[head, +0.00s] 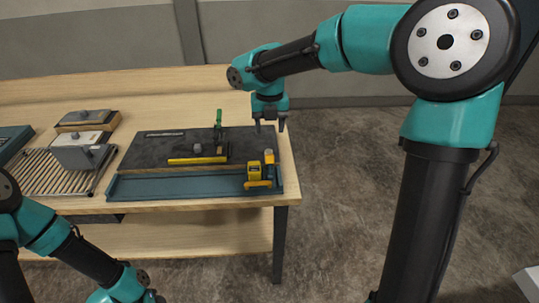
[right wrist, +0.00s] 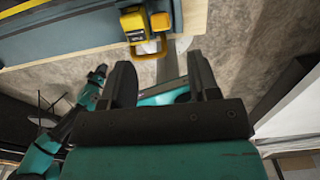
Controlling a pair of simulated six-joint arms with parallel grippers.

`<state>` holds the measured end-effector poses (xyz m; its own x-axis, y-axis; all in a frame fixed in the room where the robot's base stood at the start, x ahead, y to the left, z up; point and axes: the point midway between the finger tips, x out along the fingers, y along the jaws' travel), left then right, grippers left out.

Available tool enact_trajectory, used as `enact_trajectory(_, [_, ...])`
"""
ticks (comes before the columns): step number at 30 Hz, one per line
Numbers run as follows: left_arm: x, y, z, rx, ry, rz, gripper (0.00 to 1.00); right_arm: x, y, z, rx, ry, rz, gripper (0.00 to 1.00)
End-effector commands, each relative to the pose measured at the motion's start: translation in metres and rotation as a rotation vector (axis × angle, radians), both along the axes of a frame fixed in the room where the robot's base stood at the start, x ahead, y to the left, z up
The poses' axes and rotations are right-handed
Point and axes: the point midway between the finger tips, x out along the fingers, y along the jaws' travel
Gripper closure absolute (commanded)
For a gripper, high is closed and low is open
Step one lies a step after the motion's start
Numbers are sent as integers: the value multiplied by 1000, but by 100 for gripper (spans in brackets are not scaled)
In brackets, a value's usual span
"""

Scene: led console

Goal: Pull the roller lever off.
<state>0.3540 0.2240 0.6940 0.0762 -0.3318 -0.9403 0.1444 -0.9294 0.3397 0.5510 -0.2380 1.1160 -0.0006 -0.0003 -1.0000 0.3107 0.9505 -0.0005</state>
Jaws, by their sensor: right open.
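A yellow switch block (head: 254,172) sits at the right end of the blue tray on the table; it also shows at the top of the right wrist view (right wrist: 133,24). Beside it stands a lever with an orange roller-like end (head: 269,157), also in the right wrist view (right wrist: 160,21); I take this as the roller lever. My right gripper (head: 270,126) is open and empty, fingers down, behind the lever near the table's right edge. In the right wrist view its two fingers (right wrist: 160,72) stand apart from the lever. My left gripper (head: 148,296) is at the bottom edge, mostly cut off.
A dark panel (head: 150,152) carries a green-handled lever (head: 218,119), a yellow bar (head: 197,161) and a grey knob. The blue tray (head: 180,188) runs along its front. A slatted rack (head: 40,178) with grey boxes is at left. Beyond the table's right edge is open floor.

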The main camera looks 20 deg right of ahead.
Motion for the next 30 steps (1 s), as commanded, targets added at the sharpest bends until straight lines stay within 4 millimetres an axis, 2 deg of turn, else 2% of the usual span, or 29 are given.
enact_trajectory(12, [0, 0, 0, 0, 0, 0, 60, 0, 0, -72, -1, 3, 0, 45])
enact_trajectory(18, [0, 0, 0, 0, 0, 0, 60, 0, 0, -101, 0, 2, -1, 45])
enact_trajectory(24, [0, 0, 0, 0, 0, 0, 60, 0, 0, -114, 0, 0, -1, 45])
enact_trajectory(30, [0, 0, 0, 0, 0, 0, 60, 0, 0, -114, 1, 0, -1, 45])
